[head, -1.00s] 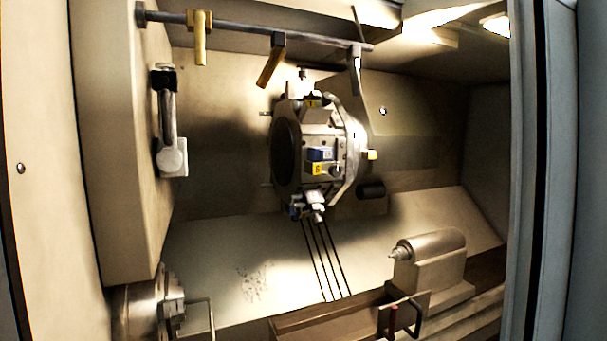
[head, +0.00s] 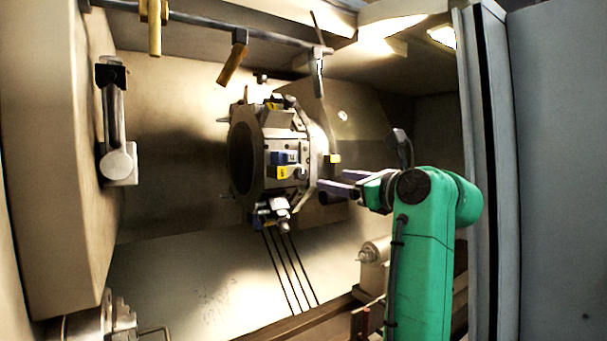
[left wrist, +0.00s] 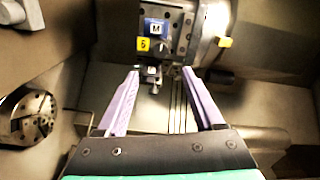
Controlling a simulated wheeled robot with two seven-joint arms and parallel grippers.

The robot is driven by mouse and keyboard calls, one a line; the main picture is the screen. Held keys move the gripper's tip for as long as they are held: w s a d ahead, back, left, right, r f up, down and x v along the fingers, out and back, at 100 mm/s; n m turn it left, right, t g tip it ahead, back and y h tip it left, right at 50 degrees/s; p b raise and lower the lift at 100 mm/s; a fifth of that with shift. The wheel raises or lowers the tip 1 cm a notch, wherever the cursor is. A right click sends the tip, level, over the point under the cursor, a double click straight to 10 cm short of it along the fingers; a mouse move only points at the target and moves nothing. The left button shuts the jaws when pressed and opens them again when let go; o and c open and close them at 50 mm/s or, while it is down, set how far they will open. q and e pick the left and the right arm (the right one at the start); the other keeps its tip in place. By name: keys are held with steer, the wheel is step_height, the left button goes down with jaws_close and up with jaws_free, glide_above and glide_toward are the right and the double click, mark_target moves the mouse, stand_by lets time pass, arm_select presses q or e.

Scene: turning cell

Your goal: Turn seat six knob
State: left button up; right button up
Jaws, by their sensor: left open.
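The tool turret (head: 243,160) stands in the middle of the machine. Its front seat carries a yellow number tag (head: 283,172), which looks like a 6, under a blue block (head: 285,157). A small knob (head: 300,173) sits right of the tag. In the left wrist view the tag (left wrist: 143,44), the blue block marked M (left wrist: 155,27) and the small dark knob (left wrist: 163,47) show ahead of the fingers. My left gripper (head: 336,182) is open and empty, right of the turret and apart from the knob. Its two lavender fingers (left wrist: 160,74) are spread wide. My right gripper is in neither view.
A rail (head: 200,22) with hanging yellow-handled tools crosses above. A chuck (head: 100,320) is at lower left. The tailstock (head: 375,250) is partly behind my arm. The door edge (head: 480,120) stands at right. Open space lies below the turret.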

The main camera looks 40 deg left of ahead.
mark_target(303, 174)
arm_select(q)
steer(key=p+x, duration=0.4)
steer(key=x, duration=0.8)
steer(key=shift+r, duration=0.15)
steer(key=shift+a, duration=0.15)
steer(key=shift+w, duration=0.15)
jaws_close()
